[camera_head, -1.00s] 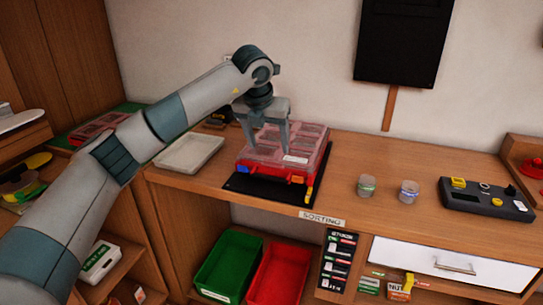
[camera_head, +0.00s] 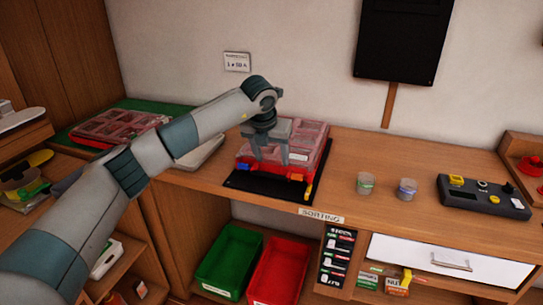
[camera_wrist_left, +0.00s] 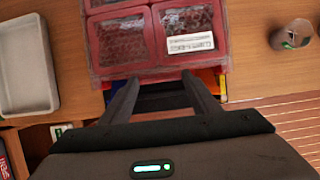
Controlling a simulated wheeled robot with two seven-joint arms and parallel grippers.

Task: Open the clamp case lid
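The clamp case (camera_head: 312,148) is a red box with a clear, compartmented lid that lies shut. It sits on a black mat (camera_head: 245,188) on the bench and has a white label and small coloured pieces on its front. My left gripper (camera_head: 270,162) is at the front edge of the case, pointing down, with its fingers apart and nothing seen between them. In the left wrist view the fingers (camera_wrist_left: 160,80) reach the near edge of the case (camera_wrist_left: 124,40); I cannot tell whether they touch it. My right gripper is out of view.
A pale tray (camera_head: 203,152) lies left of the case, partly behind my arm. Two small jars (camera_head: 365,184) and a dark control box (camera_head: 484,197) stand to the right. Green (camera_head: 229,262) and red (camera_head: 280,270) bins sit below. Bench between case and jars is clear.

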